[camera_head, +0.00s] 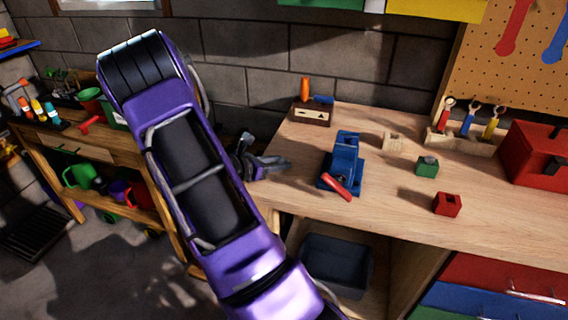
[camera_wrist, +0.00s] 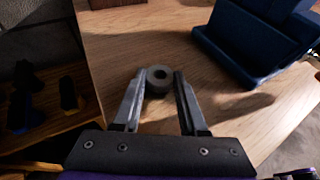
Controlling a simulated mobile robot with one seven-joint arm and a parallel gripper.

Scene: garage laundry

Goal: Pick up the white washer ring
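A small ring with a round hole (camera_wrist: 159,79) lies on the wooden workbench near its left edge. It looks grey in the shade in the wrist view. My gripper (camera_wrist: 158,88) is open, with one finger on each side of the ring. I cannot tell whether the fingers touch it. In the head view my gripper (camera_head: 266,165) is low over the bench's left edge. I cannot make out the ring there.
A blue vise with a red handle (camera_head: 345,165) stands close to the right of my gripper; it also shows in the wrist view (camera_wrist: 248,45). A wooden block with tools (camera_head: 311,115) is behind. Small beige (camera_head: 393,142), green (camera_head: 427,167) and red (camera_head: 447,204) blocks lie farther right.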

